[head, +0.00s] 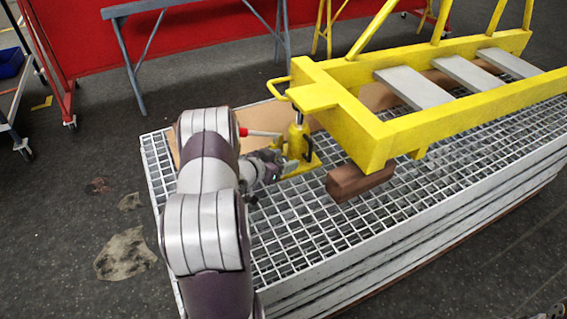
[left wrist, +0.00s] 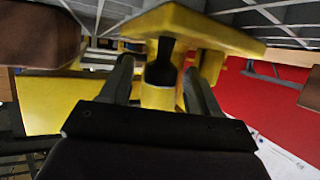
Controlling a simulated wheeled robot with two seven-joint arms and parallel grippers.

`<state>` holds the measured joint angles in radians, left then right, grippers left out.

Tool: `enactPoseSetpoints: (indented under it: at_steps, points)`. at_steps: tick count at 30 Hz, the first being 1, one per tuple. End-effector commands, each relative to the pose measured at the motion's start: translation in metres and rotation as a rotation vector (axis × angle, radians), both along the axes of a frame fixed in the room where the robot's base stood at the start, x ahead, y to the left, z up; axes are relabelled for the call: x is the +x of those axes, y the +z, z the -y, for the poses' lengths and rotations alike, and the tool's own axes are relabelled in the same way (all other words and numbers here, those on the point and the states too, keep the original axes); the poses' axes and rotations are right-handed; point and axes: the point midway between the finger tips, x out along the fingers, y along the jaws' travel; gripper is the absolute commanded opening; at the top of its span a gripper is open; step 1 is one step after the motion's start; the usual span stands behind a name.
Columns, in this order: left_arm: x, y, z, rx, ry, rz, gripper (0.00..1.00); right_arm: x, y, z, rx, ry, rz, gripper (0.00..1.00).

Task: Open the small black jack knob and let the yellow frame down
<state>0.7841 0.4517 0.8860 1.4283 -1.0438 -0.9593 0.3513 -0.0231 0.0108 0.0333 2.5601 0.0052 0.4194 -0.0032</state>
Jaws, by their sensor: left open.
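The yellow jack (head: 298,140) stands on the grating under the near end of the yellow frame (head: 350,115), which is held up above the grating. The jack's small black knob (left wrist: 162,68) shows in the left wrist view, low on the jack near its yellow base plate (left wrist: 205,30). My left gripper (head: 284,160) is at the jack's near left side. In the left wrist view its two dark fingers (left wrist: 163,80) are open, one on each side of the knob; whether they touch it I cannot tell. My right gripper is not in view.
A brown block (head: 358,181) lies on the grating (head: 300,235) below the frame's end. A handle with a red tip (head: 243,132) sticks out left of the jack, close above my wrist. Blue trestle legs (head: 132,65) and a red screen (head: 200,45) stand behind.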

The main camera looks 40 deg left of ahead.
Motion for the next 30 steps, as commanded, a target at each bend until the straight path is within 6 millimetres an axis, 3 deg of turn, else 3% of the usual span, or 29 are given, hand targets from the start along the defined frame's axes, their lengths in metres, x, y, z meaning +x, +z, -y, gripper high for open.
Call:
enactPoseSetpoints:
  at_steps: [9,11,14,15,30]
  points:
    - [0.0053,-0.0012,0.0006,0.001,0.0,0.001,0.61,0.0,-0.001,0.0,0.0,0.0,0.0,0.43]
    - [0.0052,-0.0012,0.0005,0.001,0.0,0.001,0.45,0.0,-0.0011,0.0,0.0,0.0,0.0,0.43]
    - [0.0051,-0.0013,0.0005,0.001,0.0,0.0,0.12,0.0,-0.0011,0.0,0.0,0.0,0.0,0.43]
    - [0.0051,-0.0013,0.0004,0.001,0.0,0.0,0.09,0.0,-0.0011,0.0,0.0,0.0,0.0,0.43]
    - [0.0049,-0.0013,0.0015,0.0,0.136,-0.001,0.09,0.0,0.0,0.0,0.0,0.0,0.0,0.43]
